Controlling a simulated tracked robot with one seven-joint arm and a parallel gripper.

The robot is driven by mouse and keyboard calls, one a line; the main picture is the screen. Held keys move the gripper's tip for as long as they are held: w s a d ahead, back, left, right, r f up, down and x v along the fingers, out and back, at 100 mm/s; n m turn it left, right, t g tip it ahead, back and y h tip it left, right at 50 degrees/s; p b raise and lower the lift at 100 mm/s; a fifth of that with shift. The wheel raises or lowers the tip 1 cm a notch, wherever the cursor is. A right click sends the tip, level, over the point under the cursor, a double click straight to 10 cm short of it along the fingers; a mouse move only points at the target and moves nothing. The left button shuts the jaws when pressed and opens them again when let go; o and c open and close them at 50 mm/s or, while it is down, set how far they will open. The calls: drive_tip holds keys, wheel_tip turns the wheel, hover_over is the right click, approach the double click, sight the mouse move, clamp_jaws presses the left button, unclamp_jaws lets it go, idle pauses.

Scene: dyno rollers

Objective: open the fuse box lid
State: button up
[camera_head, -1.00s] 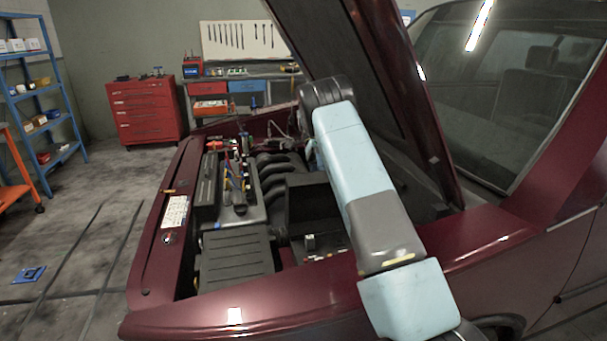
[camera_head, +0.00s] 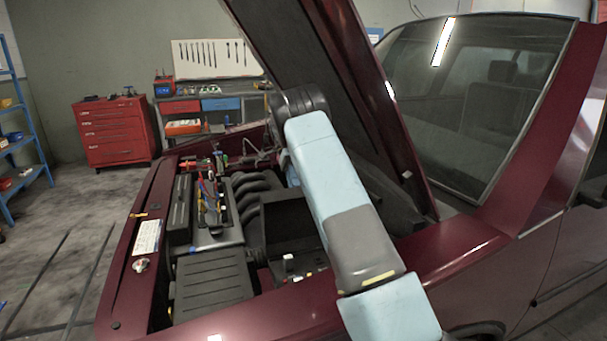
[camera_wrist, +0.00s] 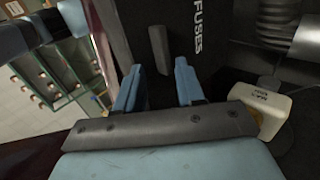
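The fuse box lid (camera_wrist: 218,45) is a dark panel marked "FUSES" at the top of the wrist view. A grey upright bar (camera_wrist: 159,49), which looks like its handle, stands on the dark surface left of the lettering. My gripper (camera_wrist: 158,84) is open, with its two blue fingers apart and nothing seen between them. The bar lies ahead of the gap between the fingertips, and no contact is visible. The lid appears closed, though its edges are hard to make out. In the head view my arm hides the gripper, and I cannot pick out the lid there.
A white reservoir marked "MAX" (camera_wrist: 262,106) sits close to the right of my gripper, below a ribbed hose (camera_wrist: 276,20). In the head view the raised hood (camera_head: 330,90) stands over the engine bay, and the dark red fender (camera_head: 450,250) runs beneath my arm.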

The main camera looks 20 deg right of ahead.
drive_tip(key=s+r, duration=0.3)
drive_tip(key=r, duration=0.2)
drive_tip(key=shift+s, duration=0.4)
drive_tip(key=s+r, duration=0.4)
drive_tip(key=s, duration=0.5)
drive_tip(key=shift+a, duration=0.2)
drive_tip(key=shift+s, duration=0.15)
